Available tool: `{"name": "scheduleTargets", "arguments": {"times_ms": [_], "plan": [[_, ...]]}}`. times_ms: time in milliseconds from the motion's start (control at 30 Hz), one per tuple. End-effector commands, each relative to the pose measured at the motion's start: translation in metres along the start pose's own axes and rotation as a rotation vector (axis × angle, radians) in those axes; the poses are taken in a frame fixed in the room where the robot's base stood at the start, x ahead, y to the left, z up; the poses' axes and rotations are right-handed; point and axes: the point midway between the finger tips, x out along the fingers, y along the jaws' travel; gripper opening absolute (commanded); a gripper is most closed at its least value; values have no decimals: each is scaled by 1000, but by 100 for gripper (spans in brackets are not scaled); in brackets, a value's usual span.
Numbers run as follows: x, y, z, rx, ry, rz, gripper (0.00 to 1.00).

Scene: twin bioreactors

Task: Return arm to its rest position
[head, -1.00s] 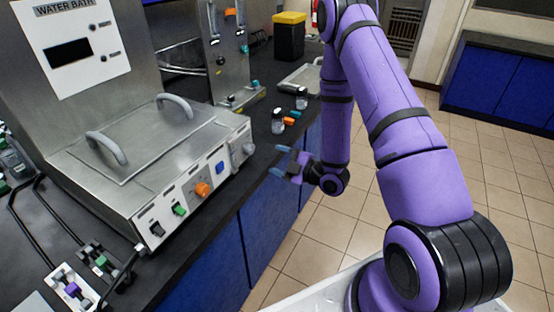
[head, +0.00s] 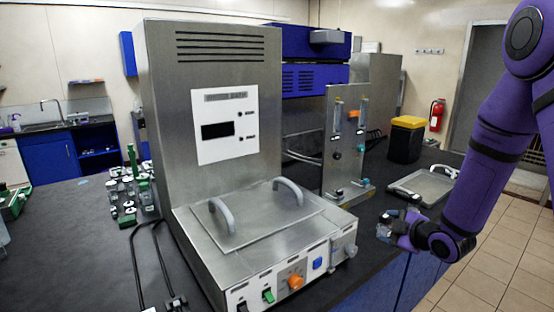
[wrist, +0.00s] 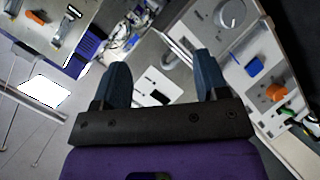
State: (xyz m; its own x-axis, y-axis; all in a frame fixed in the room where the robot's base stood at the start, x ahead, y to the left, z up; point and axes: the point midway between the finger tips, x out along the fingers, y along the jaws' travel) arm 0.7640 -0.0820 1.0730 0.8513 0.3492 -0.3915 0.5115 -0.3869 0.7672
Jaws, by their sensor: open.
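My purple arm (head: 490,150) comes down from the upper right in the head view. My gripper (head: 384,226) shows at its lower end, by the bench's right edge and right of the water bath (head: 235,110). In the wrist view my gripper (wrist: 162,78) has its two blue fingers spread apart, with nothing held between them. The water bath's front panel, with an orange knob (wrist: 275,92) and a blue switch (wrist: 254,66), lies to the right of the fingers there. Whether the gripper touches anything is too small to tell in the head view.
A flow-meter panel (head: 345,140) stands behind the water bath. A grey tray (head: 425,187) and a black bin with a yellow lid (head: 406,140) are at the back right. Tiled floor (head: 490,265) lies open to the right of the bench.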

Motion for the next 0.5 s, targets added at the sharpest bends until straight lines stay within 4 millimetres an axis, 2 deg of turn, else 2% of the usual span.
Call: {"name": "scheduleTargets", "arguments": {"times_ms": [33, 200, 367, 500], "plan": [[-7, 13, -6, 13, -34, 1, 67], [-35, 43, -20, 100, -167, -8, 67], [-68, 66, -35, 205, -285, -3, 67], [-102, 79, -50, 313, -379, 5, 67]]}}
